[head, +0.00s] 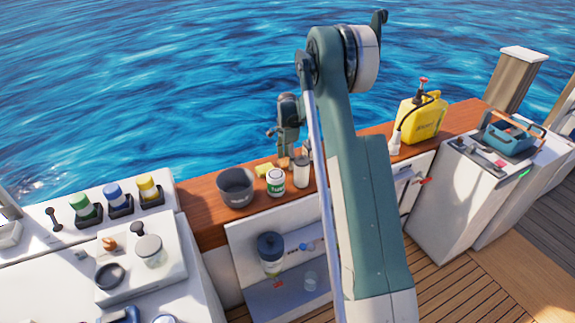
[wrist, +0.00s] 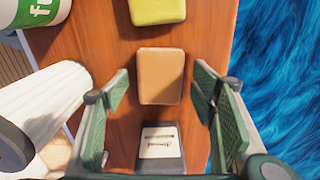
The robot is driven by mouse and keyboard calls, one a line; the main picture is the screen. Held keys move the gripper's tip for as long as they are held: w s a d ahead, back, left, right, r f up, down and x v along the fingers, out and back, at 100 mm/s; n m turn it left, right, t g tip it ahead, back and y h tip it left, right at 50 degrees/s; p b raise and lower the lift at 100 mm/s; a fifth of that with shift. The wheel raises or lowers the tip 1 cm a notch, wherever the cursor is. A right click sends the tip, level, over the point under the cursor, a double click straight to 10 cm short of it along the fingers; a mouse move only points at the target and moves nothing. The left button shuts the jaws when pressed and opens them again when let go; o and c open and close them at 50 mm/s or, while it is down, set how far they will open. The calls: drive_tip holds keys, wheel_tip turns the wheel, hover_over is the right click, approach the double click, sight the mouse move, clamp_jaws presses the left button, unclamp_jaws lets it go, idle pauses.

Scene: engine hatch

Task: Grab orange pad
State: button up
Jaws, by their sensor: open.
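The orange pad (wrist: 160,76) lies flat on the wooden ledge, centred in the wrist view. In the head view it is a small tan-orange block (head: 284,162) below the end of my arm. My gripper (wrist: 163,92) is open above it, with one green-padded finger to its left and one to its right. Nothing is held between the fingers, and the pad appears clear of both. A yellow-green sponge (wrist: 158,10) lies beyond the pad, and a grey block with a white labelled face (wrist: 161,148) lies on the near side, between the fingers.
A white cylinder (wrist: 42,103) stands close to the left finger. A white can with a green label (wrist: 38,11) and a dark bucket (head: 236,188) stand on the ledge (head: 205,213). Water borders its outer edge. A yellow jug (head: 420,120) stands farther right.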

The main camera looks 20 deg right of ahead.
sight(287, 161)
idle(0.3)
drive_tip(key=c, duration=1)
drive_tip(key=shift+r, duration=0.1)
drive_tip(key=shift+r+p, duration=0.9)
drive_tip(key=shift+r, duration=4.05)
